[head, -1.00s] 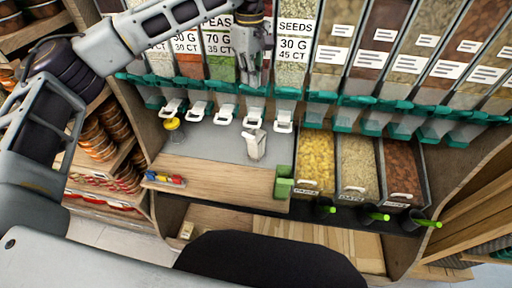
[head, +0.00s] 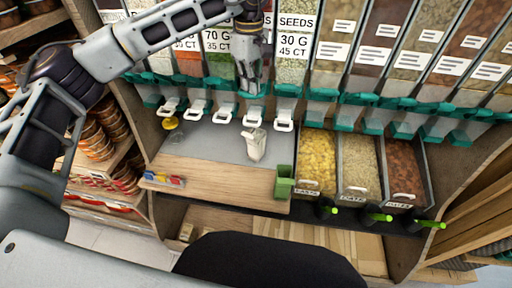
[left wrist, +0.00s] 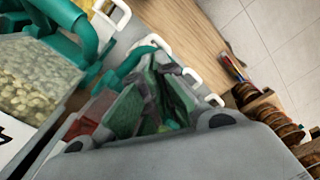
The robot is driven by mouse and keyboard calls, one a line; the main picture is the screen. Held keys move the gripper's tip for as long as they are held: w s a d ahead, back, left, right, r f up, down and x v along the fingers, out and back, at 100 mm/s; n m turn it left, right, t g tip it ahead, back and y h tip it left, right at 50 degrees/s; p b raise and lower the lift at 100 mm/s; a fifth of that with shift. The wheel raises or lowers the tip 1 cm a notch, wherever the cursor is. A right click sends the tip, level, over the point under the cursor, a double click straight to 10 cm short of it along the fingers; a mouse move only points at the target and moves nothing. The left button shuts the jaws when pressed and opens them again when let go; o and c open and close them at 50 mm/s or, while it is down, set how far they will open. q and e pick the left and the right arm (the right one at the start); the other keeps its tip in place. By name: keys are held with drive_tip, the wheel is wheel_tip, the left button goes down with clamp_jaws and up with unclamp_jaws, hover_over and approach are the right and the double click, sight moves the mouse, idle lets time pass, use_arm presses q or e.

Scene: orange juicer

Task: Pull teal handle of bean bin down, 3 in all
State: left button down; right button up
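A row of clear bins has teal dispenser fronts. Those at the left end in the head view carry white loops. One white loop (head: 253,117) hangs below my left gripper (head: 250,90), which points down in front of a bin between the peas bin (head: 219,62) and the seeds bin (head: 296,72). My arm hides that bin's label, so I cannot read whether it is beans. In the left wrist view my left gripper's fingers (left wrist: 155,90) are close to a teal dispenser part (left wrist: 128,68). I cannot tell whether they touch it or how far apart they are. My right gripper is not in view.
A white scoop-like container (head: 255,145) stands on the grey counter below the loops. A yellow-topped item (head: 172,124) stands left, and small colored pieces (head: 164,179) lie at the wooden edge. Open bins of pasta (head: 318,155) and grains (head: 357,160) stand right.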

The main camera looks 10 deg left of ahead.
use_arm(q)
drive_tip(key=shift+f, duration=0.4)
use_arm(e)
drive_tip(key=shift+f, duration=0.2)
use_arm(q)
drive_tip(key=shift+s+a+f+b, duration=0.1)
drive_tip(key=shift+s+f+b, duration=0.15)
drive_tip(key=shift+f+b, duration=0.5)
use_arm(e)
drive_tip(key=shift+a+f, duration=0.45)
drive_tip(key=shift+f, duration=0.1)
use_arm(q)
drive_tip(key=shift+r, duration=0.15)
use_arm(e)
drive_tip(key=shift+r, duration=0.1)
use_arm(q)
drive_tip(key=shift+w+r+p, duration=0.1)
drive_tip(key=shift+r+p, duration=0.25)
drive_tip(key=shift+p, duration=0.1)
wheel_tip(320, 180, up, 6)
drive_tip(key=w+p, duration=0.1)
drive_tip(key=p, duration=0.3)
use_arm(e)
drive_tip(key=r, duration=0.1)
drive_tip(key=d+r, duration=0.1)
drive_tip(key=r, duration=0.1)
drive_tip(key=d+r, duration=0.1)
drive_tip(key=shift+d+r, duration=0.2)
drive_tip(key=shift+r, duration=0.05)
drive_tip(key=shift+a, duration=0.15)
